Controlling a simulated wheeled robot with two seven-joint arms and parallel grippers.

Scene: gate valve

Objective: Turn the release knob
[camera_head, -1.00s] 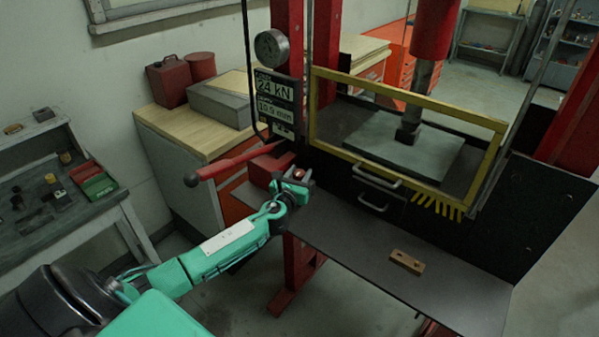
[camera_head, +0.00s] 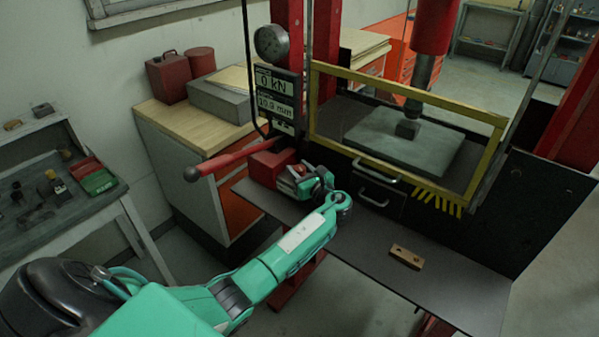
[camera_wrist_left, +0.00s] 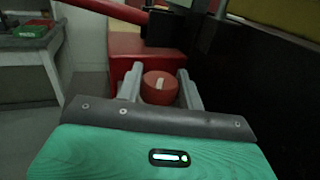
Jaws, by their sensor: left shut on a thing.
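The release knob (camera_wrist_left: 160,87) is a round red knob with a white mark on its face, in the left wrist view. It sits at the front of the red pump block (camera_head: 266,163), beside the press frame. My left gripper (camera_head: 297,174) reaches the block from the right in the head view, its wrist over the bench. Its two grey fingers (camera_wrist_left: 160,90) are shut on the knob, one on each side. In the head view the gripper mostly hides the knob. My right gripper is not in view.
A red pump lever (camera_head: 225,161) sticks out left above the block. The display (camera_head: 276,95) reads 0 kN. The yellow guard frame (camera_head: 405,95) stands to the right. A small wooden block (camera_head: 406,257) lies on the dark bench (camera_head: 460,285), otherwise mostly clear.

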